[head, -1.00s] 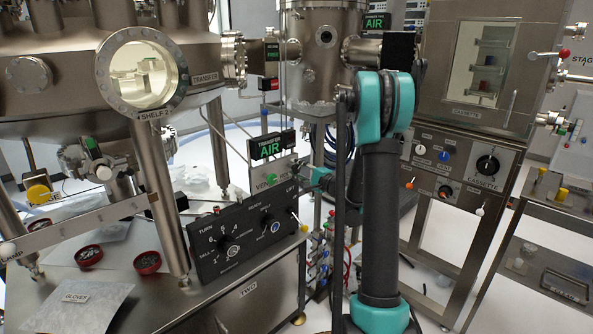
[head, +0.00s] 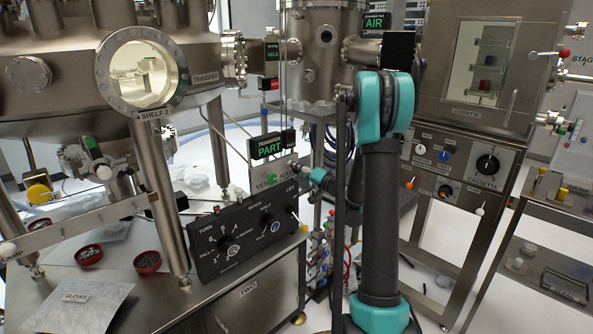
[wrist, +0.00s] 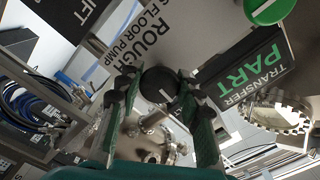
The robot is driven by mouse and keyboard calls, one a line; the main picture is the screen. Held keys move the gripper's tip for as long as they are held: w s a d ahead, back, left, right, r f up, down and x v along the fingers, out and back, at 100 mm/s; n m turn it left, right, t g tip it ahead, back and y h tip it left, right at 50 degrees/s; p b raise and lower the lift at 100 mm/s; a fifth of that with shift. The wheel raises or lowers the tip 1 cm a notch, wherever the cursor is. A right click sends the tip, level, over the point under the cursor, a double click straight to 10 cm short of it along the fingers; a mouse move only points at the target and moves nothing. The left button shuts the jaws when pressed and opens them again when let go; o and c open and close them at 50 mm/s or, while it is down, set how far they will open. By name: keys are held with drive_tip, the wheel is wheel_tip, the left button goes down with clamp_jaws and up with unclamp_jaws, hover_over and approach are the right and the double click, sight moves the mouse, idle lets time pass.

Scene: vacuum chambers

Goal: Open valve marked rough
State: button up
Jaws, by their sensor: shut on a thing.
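The rough valve shows in the wrist view as a black round knob (wrist: 158,84) with a pale line on its face. It sits under the plate lettering ROUGH / FLOOR PUMP (wrist: 142,42). My gripper (wrist: 162,88) has one finger on each side of this knob and is shut on it. In the head view my gripper (head: 300,171) is at the right end of the small valve panel, and the knob is hidden there. A display (head: 268,147) above the panel reads TRANSFER PART in green; it also shows in the wrist view (wrist: 255,75).
A green vent knob (wrist: 268,10) sits close to my gripper. The black control box (head: 246,232) stands just below the valve panel. A steel leg (head: 160,200) and the round shelf window (head: 141,74) are to the left. The cassette cabinet (head: 468,175) stands right of my arm.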

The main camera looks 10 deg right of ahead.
drive_tip(key=shift+n, duration=0.5)
drive_tip(key=o, duration=1.2)
drive_tip(key=shift+s+d, duration=0.1)
drive_tip(key=v, duration=1.1)
drive_tip(key=shift+s+d, duration=0.2)
drive_tip(key=shift+s, duration=0.15)
